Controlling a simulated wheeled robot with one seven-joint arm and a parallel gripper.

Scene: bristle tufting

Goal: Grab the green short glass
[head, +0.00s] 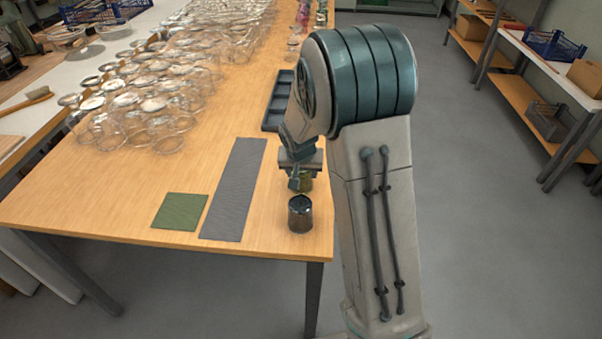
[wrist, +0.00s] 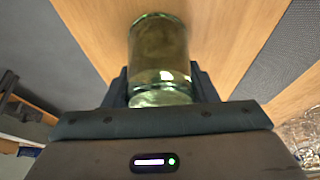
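The green short glass (wrist: 159,50) is clear green and fills the upper middle of the wrist view.
A green mat (head: 180,211) and a long grey mat (head: 235,190) lie to the left. A dark tray (head: 277,101) lies behind. Many clear glasses (head: 165,125) crowd the back left. The front-left tabletop is clear.

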